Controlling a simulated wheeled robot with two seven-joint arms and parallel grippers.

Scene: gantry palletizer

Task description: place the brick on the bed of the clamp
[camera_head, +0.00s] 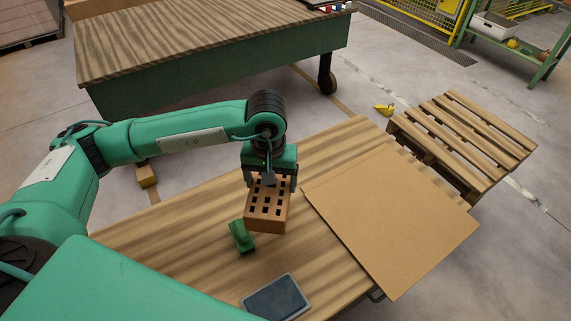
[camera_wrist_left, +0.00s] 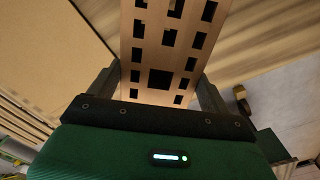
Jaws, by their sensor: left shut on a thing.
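An orange-brown brick (camera_head: 267,208) with rows of square holes hangs from my left gripper (camera_head: 270,182) above the wooden table. The gripper is shut on it, with a finger on each side, as the left wrist view also shows for the brick (camera_wrist_left: 160,45) and gripper (camera_wrist_left: 158,88). A small green object (camera_head: 241,236), possibly part of the clamp, stands on the table just left of the brick's lower end. The brick may hide more of it. I cannot make out the clamp's bed. My right gripper is not in view.
A large tan board (camera_head: 392,220) lies on the right of the table (camera_head: 190,222). A dark blue-grey block or tray (camera_head: 275,298) lies near the front. A pallet (camera_head: 462,140) with a yellow object (camera_head: 384,110) beside it is beyond. A bigger table (camera_head: 210,50) stands behind.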

